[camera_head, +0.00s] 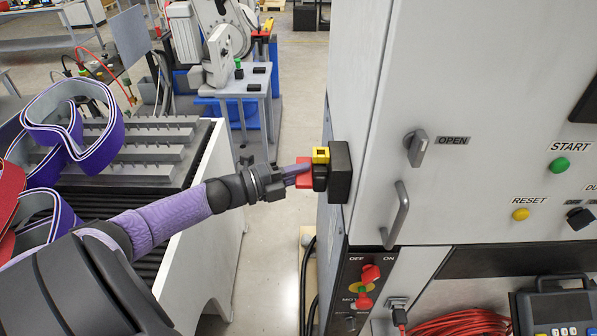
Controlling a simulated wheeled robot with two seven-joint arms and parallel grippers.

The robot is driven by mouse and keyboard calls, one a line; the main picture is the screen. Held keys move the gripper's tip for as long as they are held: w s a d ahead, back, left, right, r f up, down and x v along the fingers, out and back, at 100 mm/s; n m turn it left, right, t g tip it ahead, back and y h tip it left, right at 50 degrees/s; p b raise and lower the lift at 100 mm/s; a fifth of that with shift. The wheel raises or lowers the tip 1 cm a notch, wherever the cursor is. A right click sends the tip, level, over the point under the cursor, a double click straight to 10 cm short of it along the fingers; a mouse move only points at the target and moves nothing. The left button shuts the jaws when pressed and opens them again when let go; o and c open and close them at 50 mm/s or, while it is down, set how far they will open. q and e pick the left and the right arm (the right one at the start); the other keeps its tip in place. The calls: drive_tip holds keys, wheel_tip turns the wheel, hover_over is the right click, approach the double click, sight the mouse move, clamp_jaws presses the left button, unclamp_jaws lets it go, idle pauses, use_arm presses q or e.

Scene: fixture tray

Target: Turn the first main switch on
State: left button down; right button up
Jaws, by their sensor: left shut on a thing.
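A switch with a red handle (304,180), a yellow plate (321,155) and a black housing (340,172) sits on the left side of the grey cabinet. My left gripper (299,172) comes in from the left and is shut on the red handle; its fingers partly hide the handle. A second red rotary switch (367,286) on a yellow disc is on the dark lower panel, below labels reading OFF and ON. My right gripper is not in view.
The cabinet front (480,60) has an OPEN latch (416,148), a door handle (396,215), a green START button (558,164) and a yellow RESET button (520,214). Purple straps (70,150) lie at the left bench. Black cables hang below the switch.

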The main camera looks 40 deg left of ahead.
use_arm(q)
drive_tip(key=n+p, duration=0.1)
drive_tip(key=n+g+p, duration=0.1)
drive_tip(key=n, duration=0.1)
drive_tip(key=shift+r+y, duration=0.2)
drive_tip(key=shift+y, duration=0.1)
drive_tip(key=shift+n+g+p, duration=0.4)
drive_tip(key=shift+n+p, duration=0.15)
drive_tip(key=shift+n, duration=0.15)
drive_tip(key=shift+a+n+g+p, duration=0.1)
drive_tip(key=shift+n+g+p, duration=0.2)
drive_tip(key=shift+n+g, duration=0.5)
drive_tip(key=n+g+h, duration=0.1)
drive_tip(key=n, duration=0.2)
drive_tip(key=shift+w+n+g, duration=0.1)
drive_tip(key=shift+n+g, duration=0.2)
drive_tip(key=n+g+h+b, duration=0.1)
drive_tip(key=n+g, duration=0.1)
drive_tip(key=n, duration=0.1)
drive_tip(key=shift+f+n, duration=0.1)
drive_tip(key=shift+n, duration=0.2)
drive_tip(key=c, duration=0.6)
unclamp_jaws()
drive_tip(key=shift+h, duration=0.3)
